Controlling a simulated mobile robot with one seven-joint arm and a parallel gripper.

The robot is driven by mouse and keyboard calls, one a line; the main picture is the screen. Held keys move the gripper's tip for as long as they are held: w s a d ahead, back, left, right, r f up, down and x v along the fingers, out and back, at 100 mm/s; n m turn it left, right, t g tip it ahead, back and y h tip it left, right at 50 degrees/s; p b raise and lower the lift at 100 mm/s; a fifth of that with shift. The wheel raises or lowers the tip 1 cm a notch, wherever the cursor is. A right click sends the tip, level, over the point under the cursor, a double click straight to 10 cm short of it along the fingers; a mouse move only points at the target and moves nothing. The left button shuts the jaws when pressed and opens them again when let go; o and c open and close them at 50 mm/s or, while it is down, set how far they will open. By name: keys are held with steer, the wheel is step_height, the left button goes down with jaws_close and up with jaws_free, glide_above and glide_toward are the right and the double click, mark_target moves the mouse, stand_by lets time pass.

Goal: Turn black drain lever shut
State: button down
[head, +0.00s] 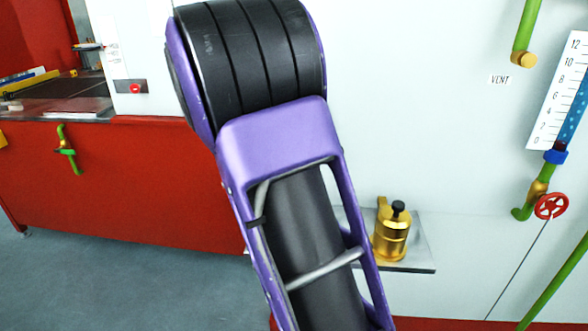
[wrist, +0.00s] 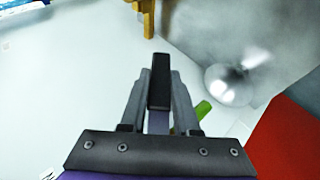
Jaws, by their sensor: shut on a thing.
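In the wrist view my gripper (wrist: 160,76) is shut on a black, bar-like piece (wrist: 160,92), which I take to be the black drain lever. The piece stands between the two grey fingers, with its dark end at their tips. A short green pipe end (wrist: 203,110) shows just right of the fingers, partly hidden behind them. Whether the lever lies along or across its pipe cannot be told. In the head view my purple and black arm fills the middle, and neither my gripper nor the lever can be seen there.
In the head view a brass pot (head: 391,235) stands on a small shelf (head: 415,262) right of my arm. A red handwheel (head: 551,206) and a level scale (head: 556,95) are at the far right. A red tank front (head: 150,185) is at left. Grey floor lies at lower left.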

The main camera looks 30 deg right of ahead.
steer(key=h, duration=0.1)
steer(key=r+g+h, duration=0.1)
steer(key=d+r+n+h, duration=0.1)
steer(key=shift+s+g+h+p, duration=0.3)
steer(key=shift+s+h+p, duration=0.05)
steer(key=shift+h, duration=0.05)
steer(key=shift+s+d+r+n+g+h+p, duration=0.1)
steer(key=shift+r+n+g+h+p, duration=0.2)
steer(key=shift+r+h, duration=0.45)
steer(key=shift+s+d+r+n+g+h+p, duration=0.1)
steer(key=shift+r+n+g+h, duration=0.3)
steer(key=shift+h, duration=0.55)
steer(key=c, duration=0.6)
jaws_free()
steer(key=shift+c, duration=0.2)
steer(key=shift+w+a, duration=0.1)
steer(key=shift+a, duration=0.05)
steer(key=v, duration=1.7)
steer(key=shift+p, duration=0.3)
steer(key=shift+f, duration=0.2)
